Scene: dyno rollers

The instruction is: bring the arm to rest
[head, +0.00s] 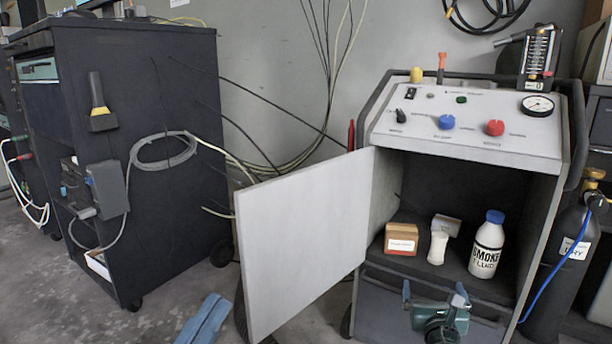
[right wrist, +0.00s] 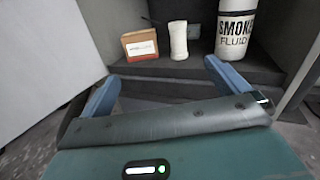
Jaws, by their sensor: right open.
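My right gripper (head: 433,290) is in front of the open cabinet's lower front, low in the head view. Its two blue fingers are spread apart with nothing between them, as the right wrist view (right wrist: 161,70) also shows. The shelf items stand beyond the fingertips, apart from them. My left gripper (head: 205,320) shows only as blue fingers at the bottom edge of the head view, left of the cabinet door. The fingers lie close together, and the rest is cut off, so I cannot tell its opening.
The cabinet door (head: 300,245) stands swung open between my grippers. A gas cylinder (head: 572,255) stands right; a dark cart (head: 150,180) stands left.

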